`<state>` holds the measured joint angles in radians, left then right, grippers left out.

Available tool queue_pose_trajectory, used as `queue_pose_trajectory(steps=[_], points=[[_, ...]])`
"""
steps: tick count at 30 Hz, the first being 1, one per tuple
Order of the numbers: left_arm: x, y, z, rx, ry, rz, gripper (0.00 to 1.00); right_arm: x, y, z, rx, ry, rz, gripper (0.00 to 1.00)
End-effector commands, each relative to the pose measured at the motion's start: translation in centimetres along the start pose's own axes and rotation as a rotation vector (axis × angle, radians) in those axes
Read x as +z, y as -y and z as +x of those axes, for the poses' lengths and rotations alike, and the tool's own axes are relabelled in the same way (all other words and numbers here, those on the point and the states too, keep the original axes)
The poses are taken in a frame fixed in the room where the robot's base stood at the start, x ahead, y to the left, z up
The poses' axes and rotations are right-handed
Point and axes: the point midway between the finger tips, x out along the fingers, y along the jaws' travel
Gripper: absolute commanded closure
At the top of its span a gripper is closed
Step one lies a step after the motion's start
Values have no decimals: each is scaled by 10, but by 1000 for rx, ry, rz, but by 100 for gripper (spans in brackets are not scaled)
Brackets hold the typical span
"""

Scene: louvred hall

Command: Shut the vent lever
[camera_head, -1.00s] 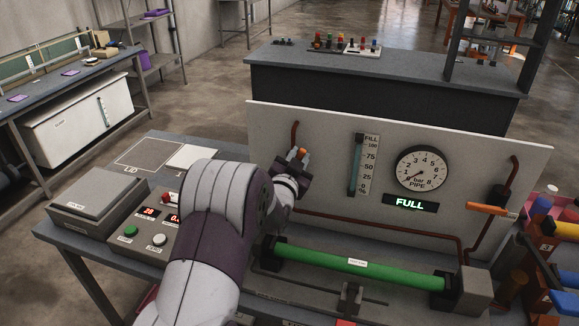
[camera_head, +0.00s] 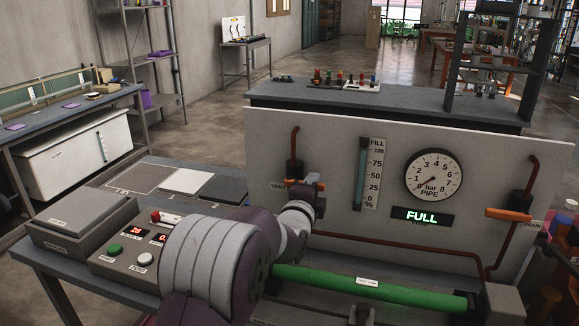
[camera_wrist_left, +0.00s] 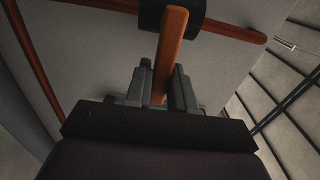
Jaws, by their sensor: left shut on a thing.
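The orange vent lever (camera_head: 294,179) is beside the VENT label at the panel's left, just below a dark valve body on a brown pipe. It lies roughly level across the pipe. My left gripper (camera_head: 318,184) is shut on it at its right part. In the left wrist view the lever (camera_wrist_left: 173,40) runs between the two dark fingers (camera_wrist_left: 161,88) and past the black valve body (camera_wrist_left: 195,18). The gripper partly hides the lever in the head view. My right gripper does not show.
The grey panel (camera_head: 400,140) also carries a fill gauge (camera_head: 370,170), a round pipe dial (camera_head: 434,175), a green FULL display (camera_head: 421,217) and an orange drain lever (camera_head: 508,214) at right. A green tube (camera_head: 350,284) lies in front. A control box (camera_head: 140,245) stands left.

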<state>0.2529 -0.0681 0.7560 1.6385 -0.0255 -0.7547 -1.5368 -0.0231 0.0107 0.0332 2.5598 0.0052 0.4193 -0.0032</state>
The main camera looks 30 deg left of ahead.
Motion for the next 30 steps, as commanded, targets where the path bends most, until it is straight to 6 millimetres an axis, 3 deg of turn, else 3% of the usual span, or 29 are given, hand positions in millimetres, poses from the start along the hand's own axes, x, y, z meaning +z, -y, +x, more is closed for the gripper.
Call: queue_pose_trajectory(steps=[2,3,5,14,24,30], points=[[0,-2,0,4,1,4,100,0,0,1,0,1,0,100],[0,-2,0,4,1,4,67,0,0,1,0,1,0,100],[0,-2,0,3,1,3,47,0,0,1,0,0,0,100],[0,-1,-2,-1,1,3,47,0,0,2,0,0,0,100],[0,-1,-54,-2,1,2,47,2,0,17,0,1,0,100],[0,-1,-70,0,1,2,47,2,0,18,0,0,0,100]])
